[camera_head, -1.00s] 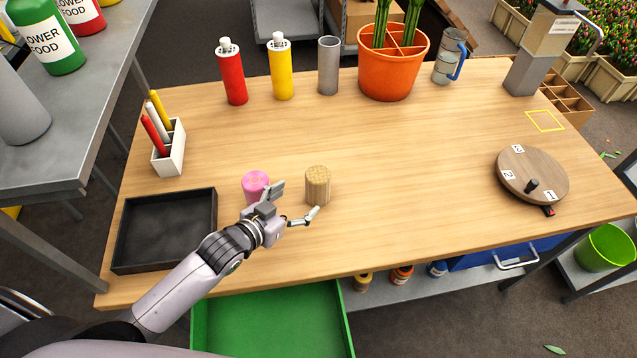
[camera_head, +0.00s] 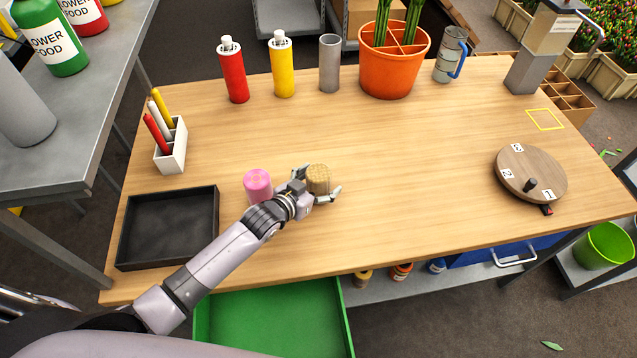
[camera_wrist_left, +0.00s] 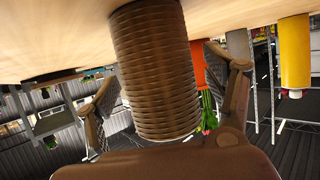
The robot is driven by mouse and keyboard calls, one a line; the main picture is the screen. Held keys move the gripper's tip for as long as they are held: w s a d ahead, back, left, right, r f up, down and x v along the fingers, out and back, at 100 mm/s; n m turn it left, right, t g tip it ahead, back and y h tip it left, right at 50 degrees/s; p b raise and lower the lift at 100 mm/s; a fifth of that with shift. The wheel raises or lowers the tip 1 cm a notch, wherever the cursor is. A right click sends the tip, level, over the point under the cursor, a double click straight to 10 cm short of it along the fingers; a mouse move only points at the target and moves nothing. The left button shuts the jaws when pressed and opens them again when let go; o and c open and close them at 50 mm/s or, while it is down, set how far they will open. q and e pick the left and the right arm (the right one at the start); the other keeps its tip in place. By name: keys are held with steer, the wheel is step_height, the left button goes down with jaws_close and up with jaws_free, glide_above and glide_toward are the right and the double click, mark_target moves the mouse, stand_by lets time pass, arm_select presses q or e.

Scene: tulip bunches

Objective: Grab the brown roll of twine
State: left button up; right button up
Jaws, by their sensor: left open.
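The brown roll of twine (camera_head: 318,177) stands upright on the wooden table. My left gripper (camera_head: 318,188) is open, with its fingers on either side of the roll. In the left wrist view the roll (camera_wrist_left: 155,65) fills the middle, between the two open fingers of my left gripper (camera_wrist_left: 165,95). A gap shows between the roll and each finger there. The roll's lower front is partly hidden by the gripper in the head view. My right gripper is not in view.
A pink roll (camera_head: 257,184) stands just left of the gripper. A black tray (camera_head: 128,228) lies at the left. Bottles and an orange pot (camera_head: 393,70) stand along the back. A round wooden turntable (camera_head: 532,175) is at the right. The table's middle right is clear.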

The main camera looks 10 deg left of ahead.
arm_select(q)
steer(key=shift+c, duration=0.2)
steer(key=c, duration=1.3)
